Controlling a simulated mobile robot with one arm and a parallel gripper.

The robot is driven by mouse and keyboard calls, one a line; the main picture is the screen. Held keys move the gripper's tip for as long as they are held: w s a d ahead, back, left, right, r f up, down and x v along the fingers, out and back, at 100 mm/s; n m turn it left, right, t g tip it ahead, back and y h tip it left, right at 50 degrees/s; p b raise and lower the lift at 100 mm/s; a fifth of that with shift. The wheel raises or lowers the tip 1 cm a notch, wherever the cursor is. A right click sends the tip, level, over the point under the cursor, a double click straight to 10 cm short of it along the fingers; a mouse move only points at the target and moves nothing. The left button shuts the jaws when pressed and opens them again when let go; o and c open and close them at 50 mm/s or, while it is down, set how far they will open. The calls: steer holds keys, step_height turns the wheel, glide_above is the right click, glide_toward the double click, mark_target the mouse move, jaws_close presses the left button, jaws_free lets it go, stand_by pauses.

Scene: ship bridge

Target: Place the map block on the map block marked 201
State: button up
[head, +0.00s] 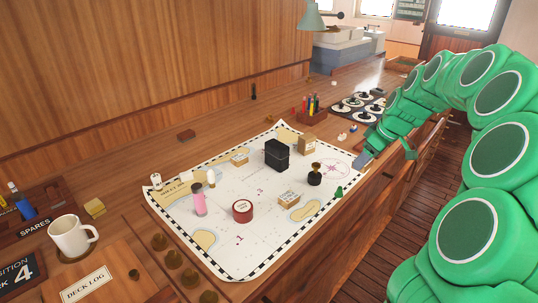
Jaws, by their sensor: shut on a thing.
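A chart (225,235) lies on the wooden desk. Small tan blocks are on it: one (289,198) right of the red round tin, one (238,159) near the back left edge, and a larger one (307,145) at the back right. Their markings are too small to read, so I cannot tell which is 201. My green gripper (386,153) is at the desk's right edge, beyond the chart's right corner. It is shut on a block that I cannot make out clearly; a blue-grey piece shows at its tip.
A black box (277,154), a dark stamp-like piece (314,175), a red tin (242,211) and a pink cylinder (199,199) stand on the chart. A pen holder (312,113) and a dark tray (358,106) stand behind. A white mug (72,236) is at left.

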steer(key=w+a+r, duration=0.1)
steer(key=w+a, duration=0.2)
steer(key=a, duration=0.8)
steer(key=w+a+r, duration=0.1)
steer(key=w+a, duration=0.2)
steer(key=a, duration=0.9)
steer(key=w+a, duration=0.3)
steer(key=a, duration=0.9)
steer(key=shift+w+a+r+g+y, duration=0.2)
steer(key=shift+r+g+y, duration=0.1)
steer(key=shift+r+y, duration=0.1)
steer(key=w+a+f, duration=0.1)
steer(key=w+f, duration=0.2)
steer(key=w, duration=0.4)
steer(key=shift+w+a+f, duration=0.15)
steer(key=shift+a+f, duration=0.15)
steer(key=shift+a, duration=0.1)
glide_above(237, 156)
steer(key=s+d, duration=0.1)
steer(key=d, duration=0.1)
steer(key=shift+a+f, duration=0.15)
steer(key=shift+f, duration=1.25)
steer(key=shift+a+f, duration=0.1)
steer(key=shift+f, duration=1.25)
steer(key=shift+w+f, duration=0.15)
steer(key=shift+f, duration=1.65)
